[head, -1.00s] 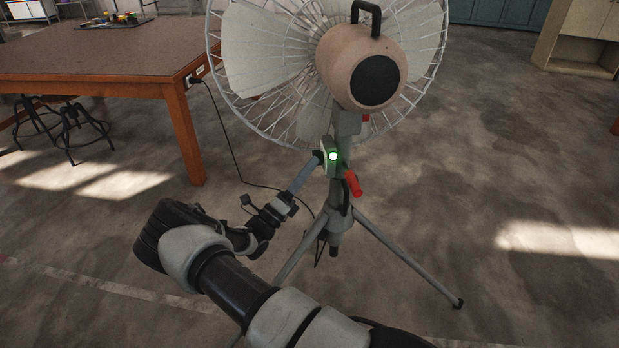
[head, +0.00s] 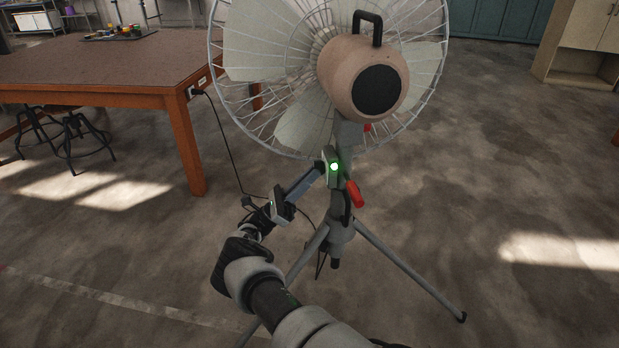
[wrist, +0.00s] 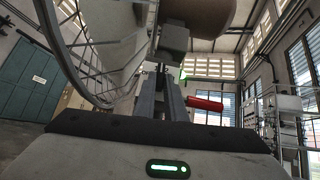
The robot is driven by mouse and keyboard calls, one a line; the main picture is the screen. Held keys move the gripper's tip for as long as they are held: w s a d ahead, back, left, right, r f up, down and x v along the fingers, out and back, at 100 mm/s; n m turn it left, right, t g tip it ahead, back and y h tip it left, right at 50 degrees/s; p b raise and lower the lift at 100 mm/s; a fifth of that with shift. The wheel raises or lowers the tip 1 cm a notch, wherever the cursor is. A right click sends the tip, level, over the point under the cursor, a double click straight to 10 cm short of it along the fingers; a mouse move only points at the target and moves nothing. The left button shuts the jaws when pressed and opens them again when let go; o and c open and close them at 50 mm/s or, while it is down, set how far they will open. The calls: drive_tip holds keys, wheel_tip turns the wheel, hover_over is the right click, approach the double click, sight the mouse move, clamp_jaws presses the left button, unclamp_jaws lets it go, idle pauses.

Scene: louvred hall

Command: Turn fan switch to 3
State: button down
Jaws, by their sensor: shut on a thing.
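The pedestal fan (head: 362,75) stands on a tripod, its rounded pinkish motor housing facing me. A small switch box (head: 333,174) with a lit green light is on its post below the motor. My gripper (head: 321,167) reaches the left side of this box and is shut on the fan switch, which the fingers hide. In the wrist view the two fingers (wrist: 161,75) run up together to the post, with a green glow just right of their tips. The switch's number marks cannot be read.
A red handle (head: 354,194) sticks out from the post just below the box. The tripod legs (head: 410,270) spread below. A wooden table (head: 110,75) stands at left, with a black cord (head: 228,135) from its socket hanging towards the fan. Floor at right is clear.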

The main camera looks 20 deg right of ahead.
idle(0.5)
drive_tip(key=c, duration=1.8)
unclamp_jaws()
drive_tip(key=shift+r, duration=0.1)
